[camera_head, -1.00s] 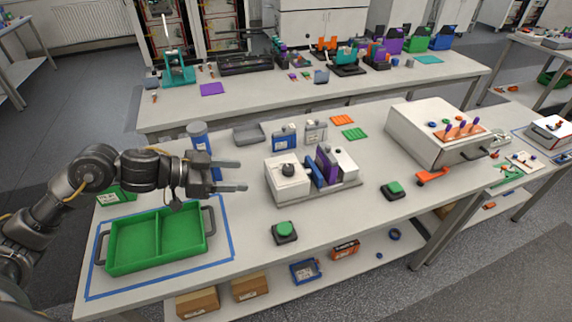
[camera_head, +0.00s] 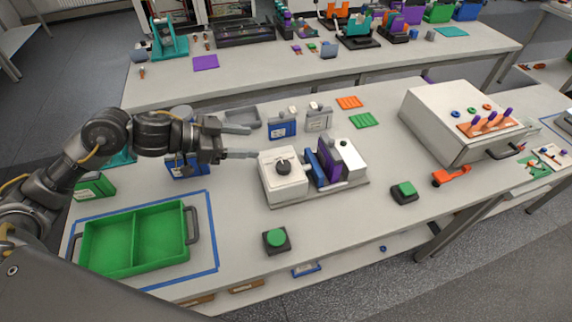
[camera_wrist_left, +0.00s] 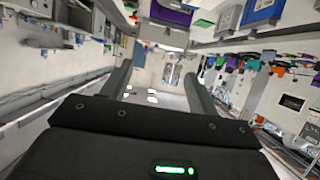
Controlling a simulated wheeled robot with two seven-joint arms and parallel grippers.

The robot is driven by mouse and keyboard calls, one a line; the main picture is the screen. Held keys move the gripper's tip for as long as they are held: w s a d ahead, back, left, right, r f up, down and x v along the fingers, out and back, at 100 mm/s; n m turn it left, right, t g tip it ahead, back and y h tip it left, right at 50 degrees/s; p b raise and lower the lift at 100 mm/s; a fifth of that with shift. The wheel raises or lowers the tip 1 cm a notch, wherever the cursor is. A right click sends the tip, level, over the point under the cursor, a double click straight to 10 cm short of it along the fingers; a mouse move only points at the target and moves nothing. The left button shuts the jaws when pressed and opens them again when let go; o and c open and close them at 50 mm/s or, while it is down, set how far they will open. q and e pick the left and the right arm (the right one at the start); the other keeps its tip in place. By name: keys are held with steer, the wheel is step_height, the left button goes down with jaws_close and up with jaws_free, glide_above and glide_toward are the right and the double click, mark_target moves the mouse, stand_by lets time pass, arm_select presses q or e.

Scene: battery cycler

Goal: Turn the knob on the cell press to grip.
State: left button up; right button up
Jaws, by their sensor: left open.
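The cell press (camera_head: 285,185) is a white box with a purple and blue clamp part (camera_head: 327,164) to its right, on a grey base plate. A black knob (camera_head: 284,167) sits on top of the white box. My left gripper (camera_head: 250,142) is open and empty, just left of and behind the press, its fingers pointing right. The nearer fingertip looks close to the box's upper left edge; I cannot tell whether they touch. In the left wrist view the two fingers (camera_wrist_left: 158,73) are spread with nothing between them. My right gripper is not in view.
A green two-part tray (camera_head: 133,210) stands at the front left inside blue tape. Blue and grey containers (camera_head: 282,128) stand behind the press. A green button (camera_head: 276,238) is in front, another (camera_head: 404,190) to the right. A large white box machine (camera_head: 450,125) stands farther right.

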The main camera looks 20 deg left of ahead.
arm_select(q)
step_height(320, 180, down, 2)
steer(key=s+f+b, duration=0.1)
steer(key=b, duration=0.6)
glide_toward(282, 165)
steer(key=shift+s+a+r, duration=0.1)
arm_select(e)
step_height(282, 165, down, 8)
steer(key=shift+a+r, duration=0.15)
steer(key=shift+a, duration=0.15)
arm_select(q)
steer(key=p+x, duration=0.1)
steer(key=x, duration=0.9)
steer(key=shift+w+d+p, duration=0.25)
steer(key=shift+p, duration=0.1)
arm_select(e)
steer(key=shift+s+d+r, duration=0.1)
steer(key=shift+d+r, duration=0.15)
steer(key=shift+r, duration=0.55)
